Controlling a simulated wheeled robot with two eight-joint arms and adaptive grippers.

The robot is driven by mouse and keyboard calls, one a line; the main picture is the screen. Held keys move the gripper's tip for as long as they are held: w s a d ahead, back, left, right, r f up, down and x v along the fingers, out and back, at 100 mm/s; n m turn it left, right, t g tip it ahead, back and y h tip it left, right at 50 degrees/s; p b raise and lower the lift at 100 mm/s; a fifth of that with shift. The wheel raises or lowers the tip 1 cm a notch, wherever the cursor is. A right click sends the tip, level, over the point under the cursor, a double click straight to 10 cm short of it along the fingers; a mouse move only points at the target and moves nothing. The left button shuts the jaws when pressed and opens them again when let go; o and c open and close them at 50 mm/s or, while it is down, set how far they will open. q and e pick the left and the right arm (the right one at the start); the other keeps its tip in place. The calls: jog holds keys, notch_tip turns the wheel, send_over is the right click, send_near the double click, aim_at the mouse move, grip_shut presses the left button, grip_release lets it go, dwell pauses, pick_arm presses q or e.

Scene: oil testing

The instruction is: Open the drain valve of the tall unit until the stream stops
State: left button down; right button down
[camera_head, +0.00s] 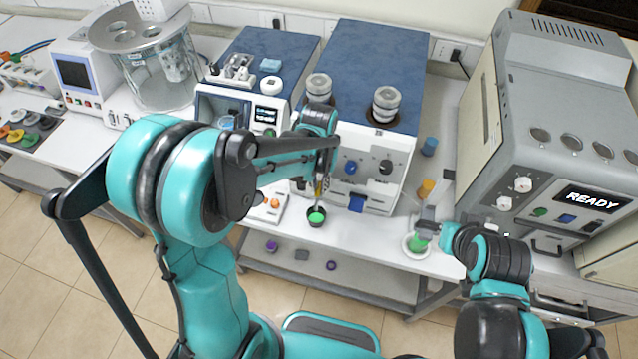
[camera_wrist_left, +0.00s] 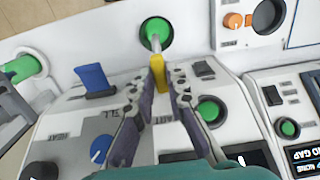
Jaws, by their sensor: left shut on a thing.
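The tall unit is, as far as I can tell, the blue-topped white unit (camera_head: 365,70) in the middle of the bench. My left gripper (camera_head: 320,180) is low at its front. In the left wrist view, the left gripper (camera_wrist_left: 161,88) is shut on the yellow valve handle (camera_wrist_left: 157,70), partly hidden by the fingers. A thin pale stream or spout runs from the handle to a dark cup with green liquid (camera_wrist_left: 155,33). The cup also shows below the gripper in the head view (camera_head: 316,218). My right gripper (camera_head: 445,238) is beside a white dish with green contents (camera_head: 417,245); its jaws are unclear.
A shorter blue-topped unit (camera_head: 272,48) stands to the left. A large grey machine reading READY (camera_head: 590,198) stands at the right. A glass bath (camera_head: 155,75) is at the back left. An orange bottle (camera_head: 427,189) and a blue one (camera_head: 429,147) stand right of the tall unit.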

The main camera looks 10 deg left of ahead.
pick_arm(q)
jog(key=c, duration=1.5)
grip_release()
jog(key=shift+c, duration=0.2)
notch_tip(320, 180, up, 12)
jog(key=t+b, duration=0.4)
jog(key=b, duration=0.5)
send_near(319, 188)
jog(key=s+a+f, duration=0.3)
jog(key=s+a+f+t+b, duration=0.2)
jog(key=s+f+t+b, duration=0.1)
jog(key=s+f+b, duration=0.2)
notch_tip(319, 188, down, 3)
jog(key=shift+r+b, duration=0.2)
jog(key=shift+b, duration=0.6)
